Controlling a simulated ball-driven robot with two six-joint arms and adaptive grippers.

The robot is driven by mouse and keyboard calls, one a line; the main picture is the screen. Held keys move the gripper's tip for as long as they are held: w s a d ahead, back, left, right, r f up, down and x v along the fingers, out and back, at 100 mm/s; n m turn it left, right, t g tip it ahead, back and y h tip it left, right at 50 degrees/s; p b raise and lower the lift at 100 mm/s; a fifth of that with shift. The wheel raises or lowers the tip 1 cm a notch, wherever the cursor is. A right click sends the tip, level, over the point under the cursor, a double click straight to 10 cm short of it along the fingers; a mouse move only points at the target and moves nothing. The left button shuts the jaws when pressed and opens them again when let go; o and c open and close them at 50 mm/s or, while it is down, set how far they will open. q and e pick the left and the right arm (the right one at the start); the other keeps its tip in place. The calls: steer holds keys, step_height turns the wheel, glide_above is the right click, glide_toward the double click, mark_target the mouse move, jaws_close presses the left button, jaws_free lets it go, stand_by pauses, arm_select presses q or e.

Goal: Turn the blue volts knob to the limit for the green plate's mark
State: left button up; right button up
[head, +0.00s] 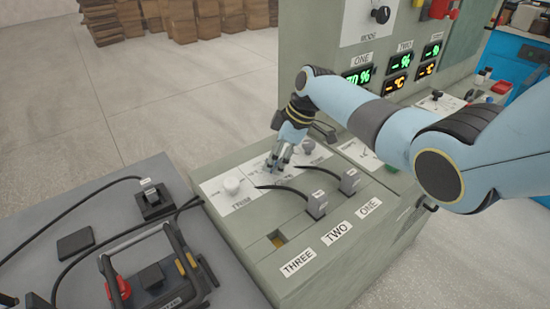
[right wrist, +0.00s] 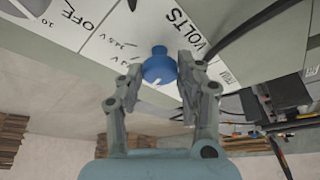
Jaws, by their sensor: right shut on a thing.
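The blue volts knob (right wrist: 158,68) sits on a white panel lettered VOLTS (right wrist: 172,25) in the right wrist view. Its white pointer line faces the lower left of that view. Small voltage marks are printed left of the knob, too small to read surely. My right gripper (right wrist: 161,72) is shut on the knob, one finger on each side. In the head view my right gripper (head: 278,161) reaches down to the sloped panel, and its fingers hide most of the knob. I cannot make out the green plate or its mark for sure. My left gripper is out of view.
A white TRIM knob (head: 231,184) stands left of the gripper. Connectors with black cables (head: 317,203) sit in front, above the labels THREE, TWO and ONE. Lit displays (head: 357,76) stand behind. A dark battery with a handle (head: 155,272) is at lower left.

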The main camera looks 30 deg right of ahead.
steer(key=o, duration=1.1)
steer(key=shift+r, duration=0.1)
steer(key=v, duration=1.1)
steer(key=shift+s+d+r, duration=0.1)
steer(key=shift+d+r, duration=0.05)
steer(key=shift+r, duration=0.2)
